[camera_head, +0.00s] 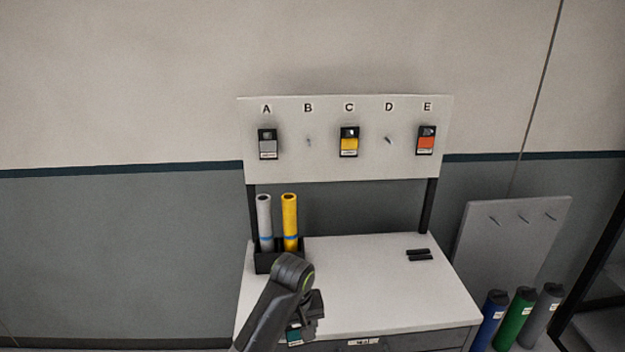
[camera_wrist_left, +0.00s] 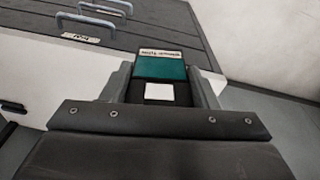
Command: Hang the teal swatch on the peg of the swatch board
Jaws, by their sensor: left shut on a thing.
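The white swatch board (camera_head: 345,168) stands at the back of the table, with pegs labelled A to E. Grey, yellow and orange swatches hang at A, C and E. The pegs at B (camera_head: 308,142) and D (camera_head: 388,140) are bare. My left gripper (camera_head: 296,328) is low at the table's front edge, well below the board. It is shut on the teal swatch (camera_head: 295,338). In the left wrist view the teal swatch (camera_wrist_left: 160,68) sits between the two fingers (camera_wrist_left: 160,88), its dark end with a white patch nearer the wrist. My right gripper is not in view.
A black holder (camera_head: 264,262) with a grey roll and a yellow roll stands at the table's back left. Two small black bars (camera_head: 419,254) lie at the right. The table's middle (camera_head: 355,275) is clear. Several rolls and a leaning pegged panel (camera_head: 515,235) are further right.

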